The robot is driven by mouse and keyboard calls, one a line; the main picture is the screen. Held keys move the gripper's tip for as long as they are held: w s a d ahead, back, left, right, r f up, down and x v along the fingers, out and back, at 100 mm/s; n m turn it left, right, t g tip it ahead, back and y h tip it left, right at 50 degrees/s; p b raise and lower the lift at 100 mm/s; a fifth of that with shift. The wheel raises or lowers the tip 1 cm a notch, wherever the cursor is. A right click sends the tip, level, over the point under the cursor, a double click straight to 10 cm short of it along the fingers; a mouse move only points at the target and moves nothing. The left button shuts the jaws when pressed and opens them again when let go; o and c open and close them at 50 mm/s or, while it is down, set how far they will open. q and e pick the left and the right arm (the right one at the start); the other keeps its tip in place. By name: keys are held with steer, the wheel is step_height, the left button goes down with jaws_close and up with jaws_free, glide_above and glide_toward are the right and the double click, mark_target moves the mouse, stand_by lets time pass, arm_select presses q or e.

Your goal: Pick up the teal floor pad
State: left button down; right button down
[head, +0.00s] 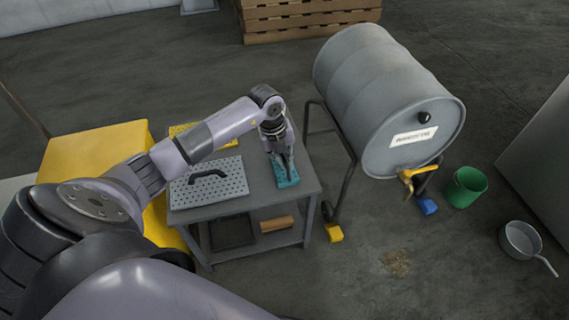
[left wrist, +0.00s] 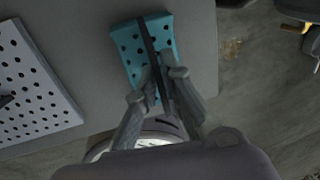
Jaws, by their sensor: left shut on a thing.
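The teal floor pad (head: 287,171) lies on the grey table near its right edge in the head view. It is a teal block with dark holes and a dark strap or handle across its top, and it also shows in the left wrist view (left wrist: 126,46). My left gripper (head: 284,158) points down at the pad. In the left wrist view its two fingers (left wrist: 163,82) are closed on the dark handle of the pad. The pad appears to rest on the table top. My right gripper is not in view.
On the grey table (head: 254,198) lie a perforated grey plate with a black handle (head: 230,178) and a yellow perforated piece (head: 190,130). A grey drum (head: 375,90) on a stand is close on the right. A green bucket (head: 465,187) and a pan (head: 521,240) stand on the floor.

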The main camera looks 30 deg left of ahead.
mark_target(284, 158)
arm_select(q)
steer(key=shift+r, duration=0.15)
